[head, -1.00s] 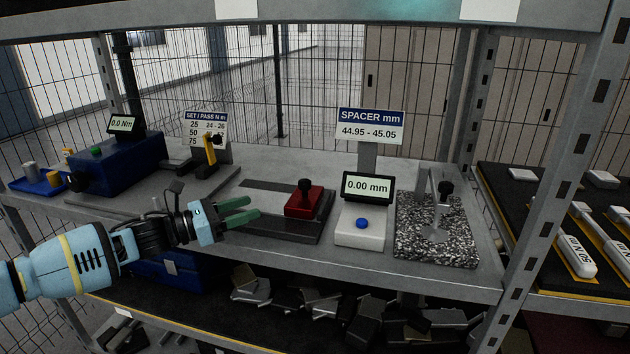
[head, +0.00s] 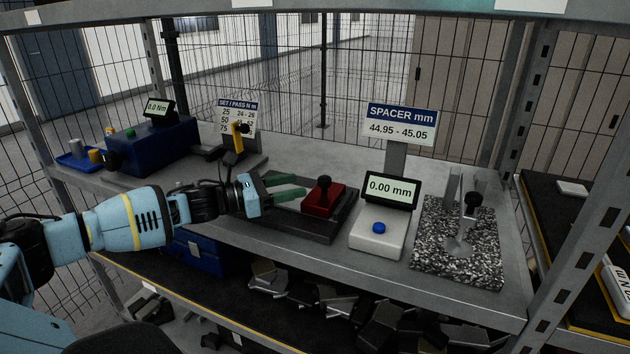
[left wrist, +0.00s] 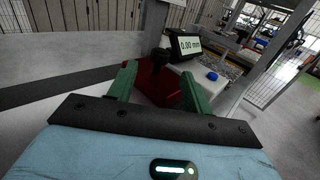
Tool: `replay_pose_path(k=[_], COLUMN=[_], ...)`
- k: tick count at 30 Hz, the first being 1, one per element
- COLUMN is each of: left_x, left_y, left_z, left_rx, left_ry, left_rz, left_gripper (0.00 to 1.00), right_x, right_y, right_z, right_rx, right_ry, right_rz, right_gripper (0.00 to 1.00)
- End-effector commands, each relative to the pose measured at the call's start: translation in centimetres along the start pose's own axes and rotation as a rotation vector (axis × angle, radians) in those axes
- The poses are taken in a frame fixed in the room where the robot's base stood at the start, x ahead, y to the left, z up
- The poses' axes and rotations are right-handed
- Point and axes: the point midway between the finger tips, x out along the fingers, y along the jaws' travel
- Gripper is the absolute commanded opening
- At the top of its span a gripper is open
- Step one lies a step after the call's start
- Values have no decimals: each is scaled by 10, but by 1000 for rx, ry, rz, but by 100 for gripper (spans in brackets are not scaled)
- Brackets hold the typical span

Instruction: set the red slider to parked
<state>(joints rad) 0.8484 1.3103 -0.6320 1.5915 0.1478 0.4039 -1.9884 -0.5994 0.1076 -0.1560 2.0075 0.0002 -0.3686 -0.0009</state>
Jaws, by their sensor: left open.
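The red slider (head: 323,199) is a red block with a black knob on top. It sits at the right end of a dark track (head: 300,222) on the shelf. In the left wrist view the red slider (left wrist: 160,82) shows ahead, between my fingertips in the picture. My left gripper (head: 288,187) has green fingers, open and pointing right toward the slider. The fingers are just left of the block; whether they touch it I cannot tell. My right gripper is not in view.
Right of the track stand a white gauge box with a blue button (head: 378,235), its 0.00 mm display (head: 390,189), and a speckled stone block (head: 458,255). A blue torque tester (head: 155,148) stands at left. Metal parts fill the lower shelf. A shelf post (head: 555,150) rises at right.

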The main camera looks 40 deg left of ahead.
Motion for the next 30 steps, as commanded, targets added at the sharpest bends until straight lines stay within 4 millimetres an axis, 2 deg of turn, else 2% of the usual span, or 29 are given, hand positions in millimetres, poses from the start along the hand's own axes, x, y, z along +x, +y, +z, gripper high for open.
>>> replay_pose_path(k=[15,21,29,30], left_x=[53,62,62,62], left_y=[0,-1,-1,-1], left_z=[3,2,1,1], left_rx=[2,2,2,2], left_ry=[-4,-1,0,0], left_rz=[-1,-2,-2,-2], left_gripper=[50,50,50,48], right_x=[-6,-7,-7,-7], right_y=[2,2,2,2], right_z=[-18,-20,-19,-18], right_rx=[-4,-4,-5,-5], right_ry=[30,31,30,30], right_rz=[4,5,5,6], right_gripper=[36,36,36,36])
